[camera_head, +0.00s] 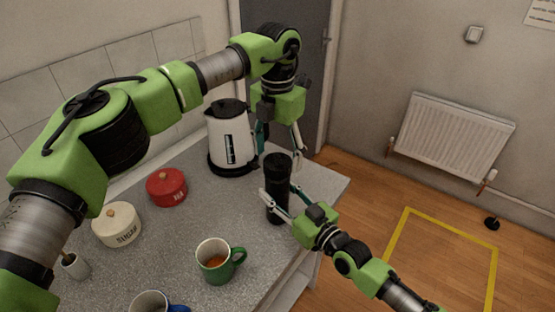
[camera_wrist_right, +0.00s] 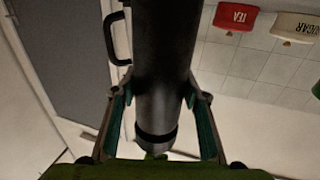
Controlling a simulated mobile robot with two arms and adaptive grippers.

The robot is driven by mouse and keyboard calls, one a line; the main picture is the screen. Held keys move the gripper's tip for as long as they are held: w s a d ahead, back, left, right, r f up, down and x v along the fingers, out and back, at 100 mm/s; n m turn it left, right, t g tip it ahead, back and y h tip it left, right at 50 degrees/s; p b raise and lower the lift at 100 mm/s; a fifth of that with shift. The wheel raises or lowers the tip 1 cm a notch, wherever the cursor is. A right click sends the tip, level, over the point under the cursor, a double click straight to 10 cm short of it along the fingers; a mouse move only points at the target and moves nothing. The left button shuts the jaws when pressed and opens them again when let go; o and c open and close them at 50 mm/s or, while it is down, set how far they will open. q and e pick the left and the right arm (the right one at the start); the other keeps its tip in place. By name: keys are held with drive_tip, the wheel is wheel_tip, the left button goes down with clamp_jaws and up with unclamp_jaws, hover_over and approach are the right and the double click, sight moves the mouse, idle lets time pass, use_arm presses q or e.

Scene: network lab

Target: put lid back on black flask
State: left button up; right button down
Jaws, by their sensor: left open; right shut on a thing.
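The black flask (camera_head: 277,200) stands upright near the counter's right edge. My right gripper (camera_head: 278,192) comes in from the lower right and is shut around the flask's body. In the right wrist view the flask (camera_wrist_right: 165,70) runs between the two fingers (camera_wrist_right: 160,120), with a dark ring near its narrow lower end in the picture. A black cap-like top, apparently the lid (camera_head: 277,160), shows at the flask's upper end; I cannot tell whether it is fully seated. My left gripper (camera_head: 281,152) points down, open, with its fingertips around or just behind this top.
A white kettle (camera_head: 228,135) stands close to the left gripper. A red tin (camera_head: 166,188), a sugar tin (camera_head: 117,225), a green mug (camera_head: 214,262) and a blue-handled mug (camera_head: 150,303) share the counter (camera_head: 190,235).

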use_arm(q)
wheel_tip(320, 180, up, 10)
drive_tip(key=shift+f, duration=0.2)
use_arm(e)
drive_tip(key=c, duration=1.1)
unclamp_jaws()
drive_tip(key=shift+s+d+f, duration=0.1)
drive_tip(key=shift+s+d, duration=0.3)
drive_tip(key=v, duration=1.1)
